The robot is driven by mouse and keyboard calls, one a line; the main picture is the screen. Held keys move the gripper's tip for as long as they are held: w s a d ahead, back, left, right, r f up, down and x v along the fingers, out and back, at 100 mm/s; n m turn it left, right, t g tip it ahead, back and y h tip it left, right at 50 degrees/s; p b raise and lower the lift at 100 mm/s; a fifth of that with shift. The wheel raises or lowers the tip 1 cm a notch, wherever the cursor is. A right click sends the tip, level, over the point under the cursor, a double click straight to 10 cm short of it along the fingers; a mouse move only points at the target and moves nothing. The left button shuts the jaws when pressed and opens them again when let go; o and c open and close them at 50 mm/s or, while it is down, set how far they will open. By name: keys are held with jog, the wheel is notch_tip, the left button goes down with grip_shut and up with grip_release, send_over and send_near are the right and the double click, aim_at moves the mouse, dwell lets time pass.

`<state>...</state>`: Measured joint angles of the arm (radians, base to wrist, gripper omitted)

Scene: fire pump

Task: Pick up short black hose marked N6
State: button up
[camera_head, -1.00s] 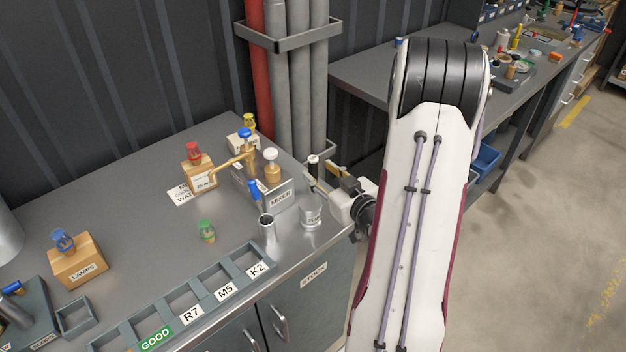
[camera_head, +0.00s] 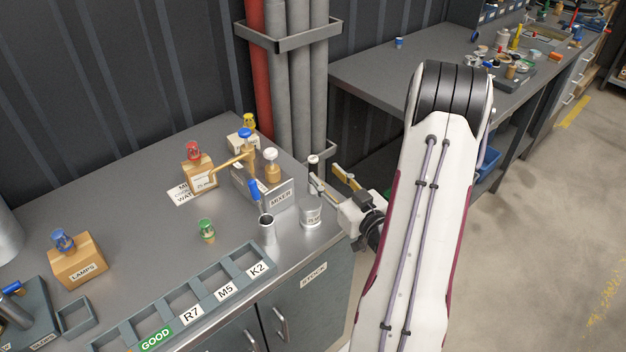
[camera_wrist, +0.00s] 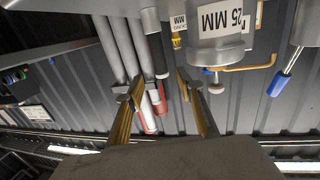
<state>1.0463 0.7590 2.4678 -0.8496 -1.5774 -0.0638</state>
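A short black tube with pale ends (camera_head: 313,172), which looks like the hose, stands upright near the bench's right end, by the metal cup. No N6 mark is readable. In the wrist view the black tube (camera_wrist: 158,52) shows between and beyond my fingertips. My gripper (camera_head: 334,178) is open, its two yellowish fingers spread and pointing at the bench. In the wrist view my gripper (camera_wrist: 160,88) has nothing clearly held between the fingers. Whether a finger touches the tube cannot be told.
The metal cup marked 25 MM (camera_head: 311,215) stands close to my gripper, and it looms large in the wrist view (camera_wrist: 215,50). An open metal tube (camera_head: 267,230), the MIXER box (camera_head: 281,195) and a labelled rack (camera_head: 208,300) lie to the left. Wall pipes (camera_head: 297,90) rise behind.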

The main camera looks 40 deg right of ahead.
aim_at(316, 165)
jog(key=shift+x, duration=0.95)
jog(key=shift+x, duration=2.6)
jog(key=shift+a+r, duration=0.1)
grip_shut()
